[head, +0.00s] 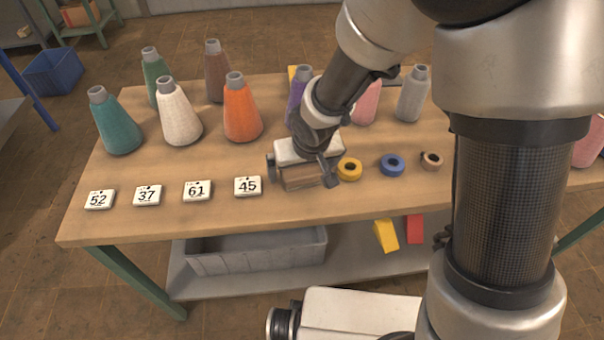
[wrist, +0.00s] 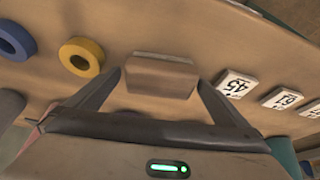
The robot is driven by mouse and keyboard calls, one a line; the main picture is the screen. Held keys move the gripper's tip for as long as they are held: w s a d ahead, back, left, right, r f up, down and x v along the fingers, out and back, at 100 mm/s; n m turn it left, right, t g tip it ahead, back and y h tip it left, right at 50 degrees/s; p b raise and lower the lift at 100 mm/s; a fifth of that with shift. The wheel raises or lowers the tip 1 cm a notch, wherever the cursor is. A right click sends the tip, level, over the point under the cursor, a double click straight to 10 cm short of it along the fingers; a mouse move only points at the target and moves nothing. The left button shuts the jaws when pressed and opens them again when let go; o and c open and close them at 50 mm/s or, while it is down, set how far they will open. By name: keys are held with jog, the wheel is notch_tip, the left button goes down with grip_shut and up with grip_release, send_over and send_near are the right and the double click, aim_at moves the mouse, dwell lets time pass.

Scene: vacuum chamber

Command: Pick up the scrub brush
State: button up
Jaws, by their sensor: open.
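The scrub brush appears as a brown wooden block (head: 302,178) near the front edge of the table, right of the "45" card. My gripper's body hides part of the block in the head view.
A yellow tape roll (head: 349,169) is just right of my gripper, then a blue roll (head: 392,165) and a smaller roll (head: 432,161). Number cards (head: 197,191) line the left front. Yarn cones, including an orange one (head: 241,112), stand behind. A grey bin (head: 255,252) sits below.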

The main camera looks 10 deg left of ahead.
aim_at(302, 168)
jog(key=c, duration=1.2)
jog(key=shift+r+p, duration=1.8)
jog(key=shift+r, duration=3.2)
